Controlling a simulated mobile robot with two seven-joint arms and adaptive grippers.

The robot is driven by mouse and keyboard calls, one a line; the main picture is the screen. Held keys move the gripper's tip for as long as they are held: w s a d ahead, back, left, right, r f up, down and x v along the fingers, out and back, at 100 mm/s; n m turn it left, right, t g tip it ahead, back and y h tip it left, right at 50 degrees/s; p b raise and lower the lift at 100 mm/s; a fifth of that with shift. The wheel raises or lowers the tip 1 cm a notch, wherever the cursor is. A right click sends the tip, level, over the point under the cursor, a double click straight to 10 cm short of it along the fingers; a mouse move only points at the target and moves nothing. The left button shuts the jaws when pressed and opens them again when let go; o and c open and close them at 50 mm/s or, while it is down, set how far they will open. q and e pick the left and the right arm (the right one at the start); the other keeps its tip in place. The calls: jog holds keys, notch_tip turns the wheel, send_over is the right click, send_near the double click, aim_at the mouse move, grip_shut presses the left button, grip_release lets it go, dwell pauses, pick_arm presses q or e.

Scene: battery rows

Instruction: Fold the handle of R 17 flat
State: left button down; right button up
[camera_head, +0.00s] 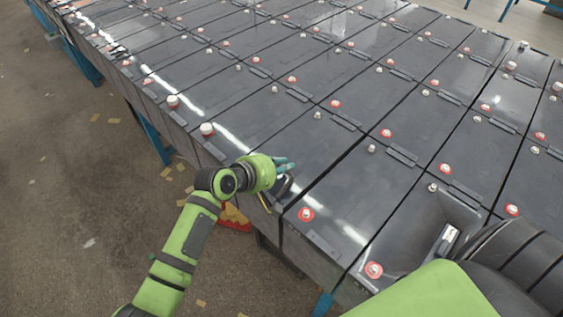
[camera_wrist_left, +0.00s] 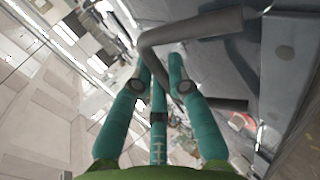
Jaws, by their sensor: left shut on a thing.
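The handle (camera_wrist_left: 195,30) is a dark grey U-shaped bar that stands out from a battery's end face in the left wrist view. In the head view a dark bit beside the fingers (camera_head: 284,184) looks like part of it. My left gripper (camera_head: 283,165) is at the near end of a battery in the front row, with its teal fingers at the edge. No R 17 label is readable.
Grey batteries (camera_head: 285,130) with red and white terminal caps stand in tight rows. A battery at the lower right has a recessed top (camera_head: 440,222). A red and yellow thing (camera_head: 234,216) is below my left gripper. The floor (camera_head: 75,190) at left is open, with scattered yellowish scraps.

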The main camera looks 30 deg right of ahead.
pick_arm(q)
jog(key=c, duration=1.2)
grip_release()
pick_arm(e)
jog(key=shift+f, duration=0.15)
